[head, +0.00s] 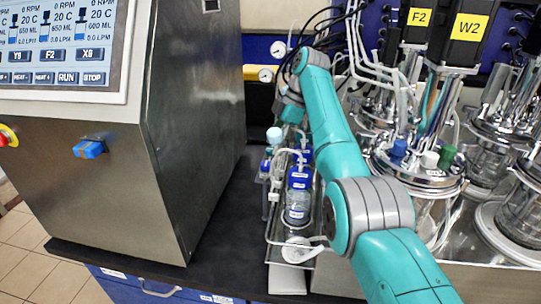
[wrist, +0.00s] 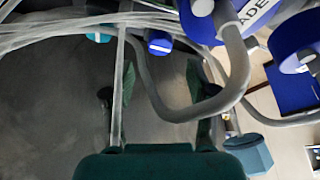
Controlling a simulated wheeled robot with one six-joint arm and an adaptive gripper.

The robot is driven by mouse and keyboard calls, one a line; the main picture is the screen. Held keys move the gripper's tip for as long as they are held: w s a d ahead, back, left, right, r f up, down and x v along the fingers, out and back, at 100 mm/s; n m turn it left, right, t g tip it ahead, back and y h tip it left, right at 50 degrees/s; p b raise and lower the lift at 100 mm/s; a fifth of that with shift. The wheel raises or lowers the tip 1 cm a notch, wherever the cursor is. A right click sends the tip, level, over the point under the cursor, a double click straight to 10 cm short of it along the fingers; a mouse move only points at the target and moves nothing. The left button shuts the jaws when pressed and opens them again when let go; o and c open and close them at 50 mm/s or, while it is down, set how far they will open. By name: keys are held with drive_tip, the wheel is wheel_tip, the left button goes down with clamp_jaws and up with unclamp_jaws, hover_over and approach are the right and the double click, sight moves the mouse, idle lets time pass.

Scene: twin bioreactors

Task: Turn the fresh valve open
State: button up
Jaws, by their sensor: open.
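No part in either view is clearly labelled as the fresh valve, so I cannot tell which it is. In the wrist view my gripper (wrist: 160,88) is open, its dark fingers well apart. A thick grey tube (wrist: 180,112) bends between and across the fingers, and I cannot tell whether it touches them. A blue cap (wrist: 159,42) and a teal part (wrist: 99,37) lie just beyond the fingertips. In the head view the arm reaches to the back of the bottle rack, and the fingers are not clearly seen there.
Glass bioreactors (head: 432,208) stand to the right. A steel control cabinet (head: 205,110) is at left. Thin pale tubes (wrist: 60,35) cross the wrist view. Dark bench (head: 222,235) lies free between cabinet and rack.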

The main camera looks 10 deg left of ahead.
drive_tip(key=s+v, duration=0.1)
drive_tip(key=v, duration=0.5)
drive_tip(key=shift+w, duration=0.5)
drive_tip(key=shift+r, duration=0.1)
